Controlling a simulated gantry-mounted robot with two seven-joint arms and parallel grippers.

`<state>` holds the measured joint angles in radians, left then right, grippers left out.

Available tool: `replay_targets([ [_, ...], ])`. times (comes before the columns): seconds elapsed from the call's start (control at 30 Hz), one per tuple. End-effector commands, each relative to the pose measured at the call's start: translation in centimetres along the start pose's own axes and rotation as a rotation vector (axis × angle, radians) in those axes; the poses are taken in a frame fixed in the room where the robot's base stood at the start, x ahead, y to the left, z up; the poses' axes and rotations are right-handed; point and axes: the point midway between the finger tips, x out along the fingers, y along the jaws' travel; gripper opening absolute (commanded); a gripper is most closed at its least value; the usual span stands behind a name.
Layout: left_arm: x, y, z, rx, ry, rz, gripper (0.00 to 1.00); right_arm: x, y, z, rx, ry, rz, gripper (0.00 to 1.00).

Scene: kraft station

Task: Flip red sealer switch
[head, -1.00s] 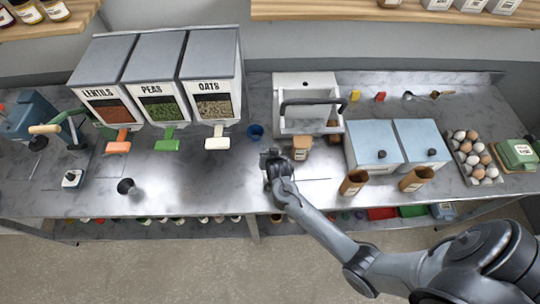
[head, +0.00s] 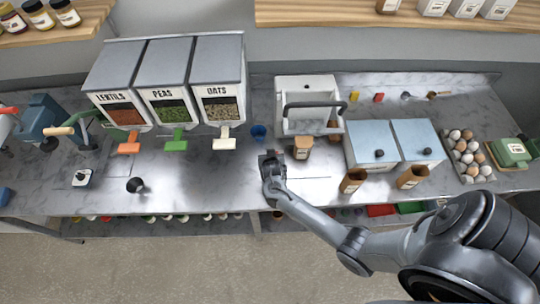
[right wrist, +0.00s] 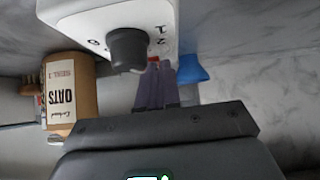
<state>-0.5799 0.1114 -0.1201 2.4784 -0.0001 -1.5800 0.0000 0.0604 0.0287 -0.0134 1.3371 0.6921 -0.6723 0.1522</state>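The sealer (head: 293,123) is a white box with a black bar handle, standing at the back middle of the counter. In the right wrist view its white body (right wrist: 90,18) shows close up, with a black dial (right wrist: 128,50) and number marks. A small bit of red, which looks like the red switch (right wrist: 153,60), shows beside the dial, mostly hidden by my fingers. My right gripper (head: 270,158) is in front of the sealer, left of a kraft bag. Its fingers (right wrist: 156,82) look together, with tips close to the red part; I cannot tell whether they touch it. My left gripper is out of view.
The kraft OATS bag (right wrist: 70,92) stands in front of the sealer, also in the head view (head: 302,147). A blue cup (head: 259,132) is to the left. The dispensers (head: 217,85) stand further left, blue-lidded bins (head: 372,143) to the right.

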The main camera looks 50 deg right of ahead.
Motion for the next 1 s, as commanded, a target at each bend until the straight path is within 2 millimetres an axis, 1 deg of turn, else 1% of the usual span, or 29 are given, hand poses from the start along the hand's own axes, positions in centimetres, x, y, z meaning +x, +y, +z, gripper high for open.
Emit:
replay_targets([
  [0.03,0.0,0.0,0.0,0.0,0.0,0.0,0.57,0.4,0.9,0.9,-0.008,-0.018,0.013,0.0],
  [0.4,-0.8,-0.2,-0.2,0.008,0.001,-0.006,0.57,0.4,2.4,0.8,-0.005,-0.017,0.02,0.0],
  [0.77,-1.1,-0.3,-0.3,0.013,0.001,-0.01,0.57,0.2,2.5,0.4,-0.004,-0.014,0.024,0.0],
  [0.87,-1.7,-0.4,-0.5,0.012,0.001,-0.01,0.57,-0.3,2.3,-0.1,-0.004,-0.013,0.021,0.0],
  [1.0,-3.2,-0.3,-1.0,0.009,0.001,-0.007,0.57,-1.5,1.7,-1.3,-0.004,-0.01,0.01,0.0],
])
